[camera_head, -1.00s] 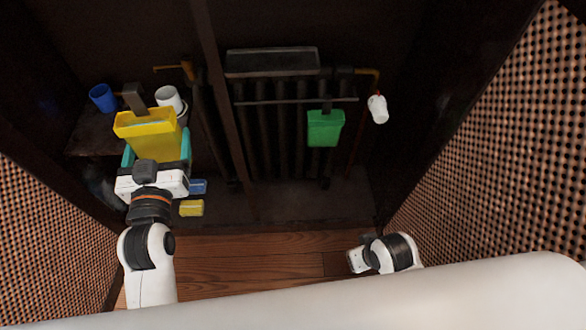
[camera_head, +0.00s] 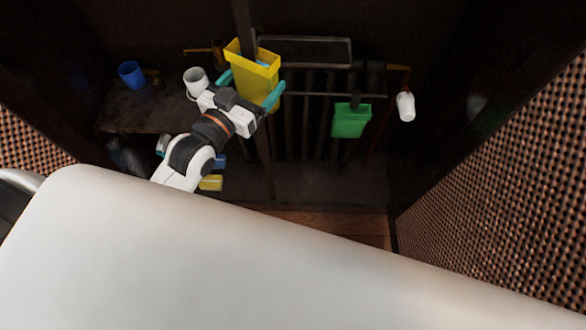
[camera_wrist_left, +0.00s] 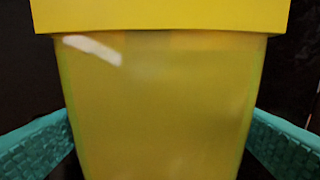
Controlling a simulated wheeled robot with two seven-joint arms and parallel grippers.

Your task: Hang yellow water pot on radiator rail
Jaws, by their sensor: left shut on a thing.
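The yellow water pot (camera_head: 254,82) is held upright in my left gripper (camera_head: 249,91), whose teal fingers are shut on its two sides. In the left wrist view the pot (camera_wrist_left: 160,105) fills the middle, with a teal finger at each side. In the head view the pot is up by the dark vertical post, left of the radiator (camera_head: 310,125). The radiator rail (camera_head: 318,95) is a thin horizontal bar across the radiator's front. The pot's back side is hidden. My right gripper is not in view.
A green pot (camera_head: 351,120) hangs at the rail's right part. A white cylindrical valve head (camera_head: 405,106) is farther right. A blue cup (camera_head: 131,74) and a white cup (camera_head: 196,80) stand on the shelf at left. A yellow block (camera_head: 211,183) lies below. The rail between post and green pot is clear.

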